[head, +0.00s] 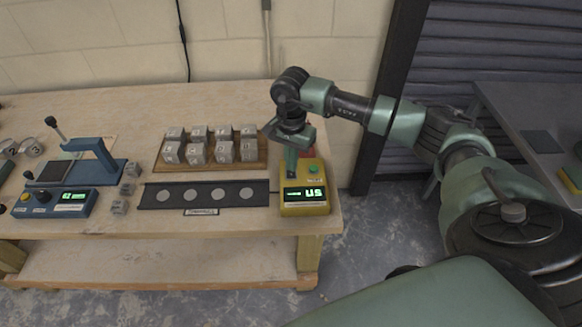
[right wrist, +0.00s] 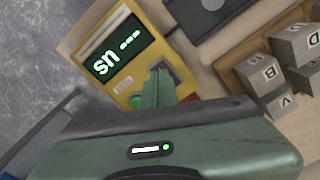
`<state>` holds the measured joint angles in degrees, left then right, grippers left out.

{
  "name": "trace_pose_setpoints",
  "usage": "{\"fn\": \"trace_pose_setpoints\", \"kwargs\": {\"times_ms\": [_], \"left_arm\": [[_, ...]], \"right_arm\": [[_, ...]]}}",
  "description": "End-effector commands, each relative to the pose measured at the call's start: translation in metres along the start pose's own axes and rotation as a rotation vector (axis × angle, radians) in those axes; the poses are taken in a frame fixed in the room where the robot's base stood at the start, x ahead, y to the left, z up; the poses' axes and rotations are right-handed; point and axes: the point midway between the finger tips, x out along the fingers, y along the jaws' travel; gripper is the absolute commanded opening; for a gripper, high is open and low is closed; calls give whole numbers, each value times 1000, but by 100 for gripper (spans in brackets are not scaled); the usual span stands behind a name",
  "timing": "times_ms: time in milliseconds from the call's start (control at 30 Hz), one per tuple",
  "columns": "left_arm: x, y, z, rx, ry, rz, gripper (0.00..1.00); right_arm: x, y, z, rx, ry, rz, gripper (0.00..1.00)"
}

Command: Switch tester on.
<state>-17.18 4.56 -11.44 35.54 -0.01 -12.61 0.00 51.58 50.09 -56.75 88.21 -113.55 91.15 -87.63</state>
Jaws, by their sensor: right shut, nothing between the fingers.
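My right gripper (head: 291,172) is shut and empty, pointing down over the tester's upper left part. In the right wrist view the closed fingers (right wrist: 158,78) are over the yellow box (right wrist: 120,88), near the partly hidden button; I cannot tell whether they touch it. My left gripper is not in view.
Grey lettered cubes (head: 222,150) stand on a wooden tray left of the gripper. A dark strip with several pale discs (head: 160,196) lies in front. A blue device (head: 78,203) with a lit display and a lever press stands at left. A dark shutter (head: 500,50) is behind.

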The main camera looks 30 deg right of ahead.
Motion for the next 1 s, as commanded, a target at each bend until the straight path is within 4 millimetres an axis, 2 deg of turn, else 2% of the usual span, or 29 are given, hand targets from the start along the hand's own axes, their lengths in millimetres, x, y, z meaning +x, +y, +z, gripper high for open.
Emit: {"fn": "trace_pose_setpoints", "kwargs": {"times_ms": [100,500,1000], "left_arm": [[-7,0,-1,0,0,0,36],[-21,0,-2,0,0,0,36],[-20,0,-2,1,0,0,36]], "right_arm": [[-13,0,0,0,1,-2,0],[-42,-1,0,-1,0,-2,0],[-42,0,0,0,0,-2,0]]}}
